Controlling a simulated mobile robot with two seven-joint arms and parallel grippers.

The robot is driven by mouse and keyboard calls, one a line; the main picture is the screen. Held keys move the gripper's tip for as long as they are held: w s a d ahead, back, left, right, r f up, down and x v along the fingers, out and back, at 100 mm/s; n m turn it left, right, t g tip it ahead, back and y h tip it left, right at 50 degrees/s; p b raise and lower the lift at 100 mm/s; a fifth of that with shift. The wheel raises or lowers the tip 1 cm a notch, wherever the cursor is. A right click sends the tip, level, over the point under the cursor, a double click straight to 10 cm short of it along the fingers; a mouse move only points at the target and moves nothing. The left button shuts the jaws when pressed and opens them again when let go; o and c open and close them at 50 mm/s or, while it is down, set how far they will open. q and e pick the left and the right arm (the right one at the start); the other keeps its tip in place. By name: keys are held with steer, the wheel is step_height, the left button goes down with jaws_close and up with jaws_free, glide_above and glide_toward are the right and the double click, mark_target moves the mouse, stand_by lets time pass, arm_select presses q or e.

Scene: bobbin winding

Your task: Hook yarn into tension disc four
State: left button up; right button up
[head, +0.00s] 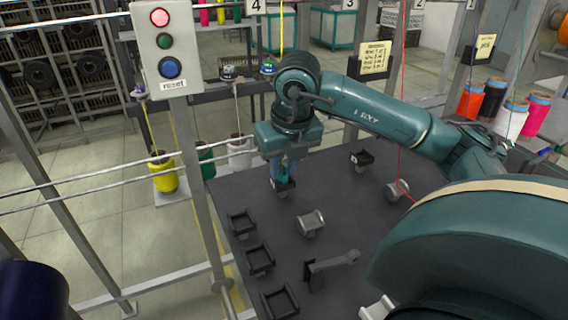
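A number 4 sign (255,6) is at the top of the frame behind the table. Below it, small tension devices stand on a dark rail: one with a green part (268,66) just left of my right arm, and a grey one (228,71) further left. I cannot tell for sure which is disc four. A yellow yarn (281,28) runs down from the top and passes out of sight behind my arm. My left gripper is not in view.
The dark table (340,215) bears black cradles (260,260), a grey spool (310,222) and a lever (333,266). A red yarn (401,100) runs down to another spool (397,190). A reset button box (165,48), posts and horizontal bars stand at left.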

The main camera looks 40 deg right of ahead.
steer(key=c, duration=0.4)
steer(key=p+v, duration=0.2)
steer(key=w+p+v, duration=0.1)
steer(key=v, duration=0.1)
steer(key=shift+d+r+p, duration=0.15)
steer(key=shift+r+p, duration=0.2)
steer(key=shift+r, duration=0.05)
steer(key=shift+f, duration=0.1)
